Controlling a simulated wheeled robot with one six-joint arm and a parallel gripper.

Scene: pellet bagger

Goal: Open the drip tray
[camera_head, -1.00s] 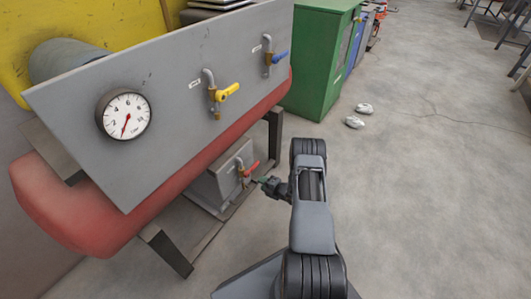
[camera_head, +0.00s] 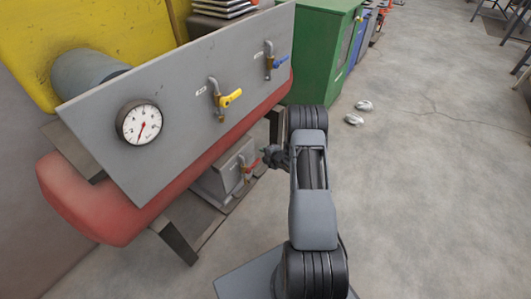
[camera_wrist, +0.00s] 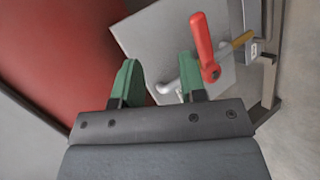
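A low grey box (camera_head: 225,174) under the red tank carries a valve with a red lever (camera_head: 249,166). I cannot tell for sure which part is the drip tray. In the wrist view the red lever (camera_wrist: 204,42) stands just beyond the right green finger, with a brass-coloured part (camera_wrist: 238,42) behind it. My gripper (camera_wrist: 158,75) is open, with nothing between its fingers. In the head view my gripper (camera_head: 266,153) is just right of the red lever, and its fingertips are hard to make out. I cannot tell whether the right finger touches the lever.
A grey panel (camera_head: 180,110) with a gauge (camera_head: 139,123), a yellow lever (camera_head: 231,97) and a blue lever (camera_head: 281,62) overhangs the box. The red tank (camera_head: 85,205) and its dark legs are close by. A green cabinet (camera_head: 317,55) stands behind.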

